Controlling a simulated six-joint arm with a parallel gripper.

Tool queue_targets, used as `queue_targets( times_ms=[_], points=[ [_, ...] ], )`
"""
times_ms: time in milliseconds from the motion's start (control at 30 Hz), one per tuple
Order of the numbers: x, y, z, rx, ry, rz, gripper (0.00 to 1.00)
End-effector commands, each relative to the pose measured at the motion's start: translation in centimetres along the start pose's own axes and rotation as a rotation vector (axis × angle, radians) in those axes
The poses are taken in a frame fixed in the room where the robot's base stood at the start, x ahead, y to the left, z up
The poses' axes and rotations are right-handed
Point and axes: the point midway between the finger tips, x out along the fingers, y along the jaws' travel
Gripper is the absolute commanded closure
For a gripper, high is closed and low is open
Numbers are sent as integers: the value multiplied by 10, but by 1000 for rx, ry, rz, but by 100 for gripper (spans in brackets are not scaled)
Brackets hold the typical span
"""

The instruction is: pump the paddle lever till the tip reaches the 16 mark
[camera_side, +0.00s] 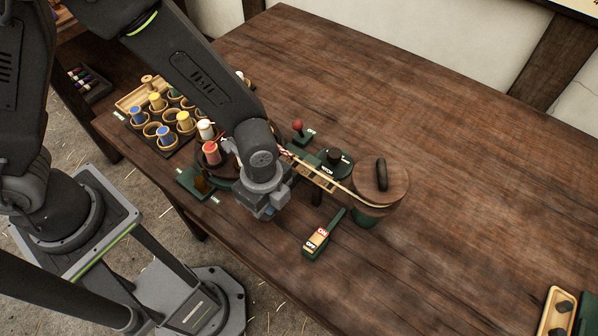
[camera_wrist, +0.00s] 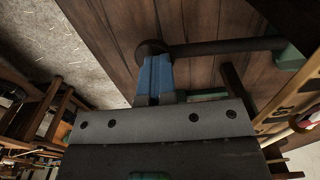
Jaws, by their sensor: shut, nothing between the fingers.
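My gripper (camera_wrist: 155,62) has its blue fingers pressed together with nothing between them. In the wrist view the fingertips are at a dark round knob (camera_wrist: 150,46) on the end of a dark bar (camera_wrist: 225,46), which runs right to a green mount (camera_wrist: 290,57). This looks like the paddle lever; I cannot tell whether the fingers touch it. In the side view my wrist hides the fingers and the lever. A wooden marked strip (camera_side: 313,174) lies right of my wrist, and part of it shows in the wrist view (camera_wrist: 285,100). The tip and the 16 mark cannot be made out.
A wooden drum (camera_side: 379,188) with a cord around it stands right of the strip. An ON/OFF switch (camera_side: 316,241) is in front, and a red-knobbed lever (camera_side: 298,127) behind. A spool rack (camera_side: 153,131) is at left. The table's right side is mostly clear.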

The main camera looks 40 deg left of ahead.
Motion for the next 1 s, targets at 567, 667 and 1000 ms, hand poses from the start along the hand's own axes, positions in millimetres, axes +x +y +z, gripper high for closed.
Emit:
queue_targets(
  times_ms=[567,667,1000],
  points=[
    [-40,-3,0,0,2,-3,100],
    [-49,-3,0,0,2,-2,100],
    [-72,-4,0,0,1,-2,100]
  ],
)
